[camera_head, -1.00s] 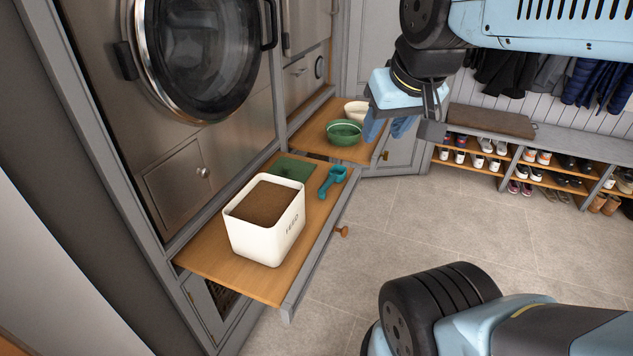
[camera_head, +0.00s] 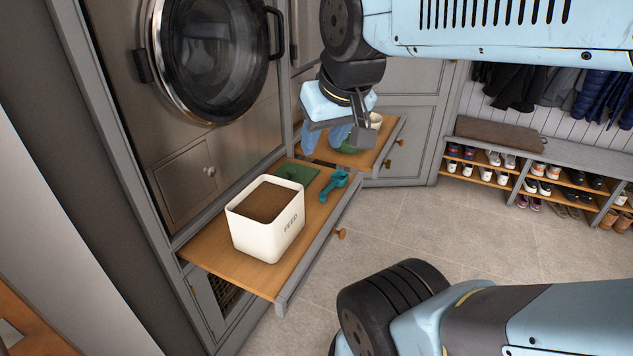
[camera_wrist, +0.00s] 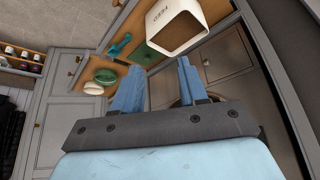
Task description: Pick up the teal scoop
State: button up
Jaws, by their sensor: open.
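The teal scoop (camera_head: 334,184) lies on the near pull-out wooden shelf (camera_head: 225,269), to the right of the white feed bin. It also shows in the wrist view (camera_wrist: 119,46), beyond my fingers and to their left. My gripper (camera_head: 326,140) is open and empty, with two blue fingers apart. In the head view it hangs above and beyond the scoop, in front of the far shelf. In the wrist view the fingers (camera_wrist: 157,84) have nothing between them.
The white FEED bin (camera_head: 270,240) with brown contents stands on the near shelf. A green mat (camera_head: 297,173) lies behind it. A green bowl (camera_wrist: 105,76) and a cream bowl (camera_wrist: 93,88) sit on the far shelf. A shoe bench (camera_head: 540,152) stands at right; the tiled floor is clear.

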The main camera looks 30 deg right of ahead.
jog(key=shift+o, duration=1.1)
jog(key=shift+w, duration=0.2)
jog(key=w+d+f+m+y, duration=0.2)
jog(key=w+f+m, duration=0.15)
jog(key=w, duration=0.85)
jog(key=m+g+h, duration=0.1)
jog(key=m+h, duration=0.4)
jog(key=m, duration=0.4)
send_near(332, 183)
jog(key=shift+n, duration=0.25)
jog(key=shift+w+x, duration=0.25)
jog(key=shift+x, duration=2.1)
jog(key=shift+s+x, duration=0.1)
jog(key=shift+x, duration=1.15)
jog(key=shift+s+x, duration=0.15)
jog(key=shift+x, duration=1.1)
jog(key=shift+f, duration=0.1)
